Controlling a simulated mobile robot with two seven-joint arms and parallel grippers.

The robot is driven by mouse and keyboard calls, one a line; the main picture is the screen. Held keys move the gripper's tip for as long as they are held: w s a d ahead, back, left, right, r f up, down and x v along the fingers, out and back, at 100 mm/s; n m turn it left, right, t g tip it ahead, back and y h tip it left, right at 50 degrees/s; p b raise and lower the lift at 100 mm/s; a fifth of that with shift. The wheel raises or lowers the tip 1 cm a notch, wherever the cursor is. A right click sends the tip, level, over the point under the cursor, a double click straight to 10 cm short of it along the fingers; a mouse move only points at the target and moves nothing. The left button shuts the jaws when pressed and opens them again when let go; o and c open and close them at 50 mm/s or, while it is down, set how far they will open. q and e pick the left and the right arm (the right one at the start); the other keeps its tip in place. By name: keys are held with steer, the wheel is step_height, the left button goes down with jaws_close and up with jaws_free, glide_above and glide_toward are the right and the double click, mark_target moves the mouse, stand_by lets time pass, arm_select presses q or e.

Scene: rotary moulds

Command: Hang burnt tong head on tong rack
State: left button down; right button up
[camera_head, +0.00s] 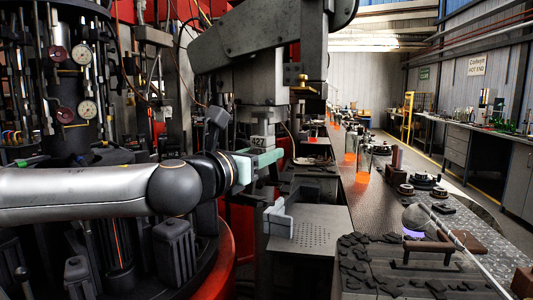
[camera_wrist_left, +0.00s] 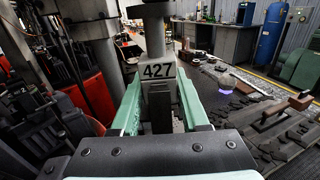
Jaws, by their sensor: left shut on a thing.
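My left gripper (camera_head: 262,160) has pale green fingers and is shut on the tong head, a dark block (camera_wrist_left: 160,112) under a plate marked 427. The plate shows between the fingers in the left wrist view. The block is below a grey vertical column of the overhead machine arm; I cannot tell whether it is still joined to it. In the head view the gripper and arm hide most of the block. A low brown rail on short legs (camera_head: 421,246) stands on the bench at the right; I cannot tell whether it is the tong rack. My right gripper is not in view.
A grey perforated plate (camera_head: 318,228) lies below the gripper, with a pale grey bracket-like piece (camera_head: 278,217) at its left edge. Dark loose pieces (camera_head: 375,268) lie on the bench near the rail. Glowing orange ware (camera_head: 362,168) stands along the conveyor. Dark moulds (camera_head: 175,250) are at the left.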

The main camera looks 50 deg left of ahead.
arm_select(q)
steer(key=shift+v, duration=1.4)
steer(key=shift+r, duration=0.1)
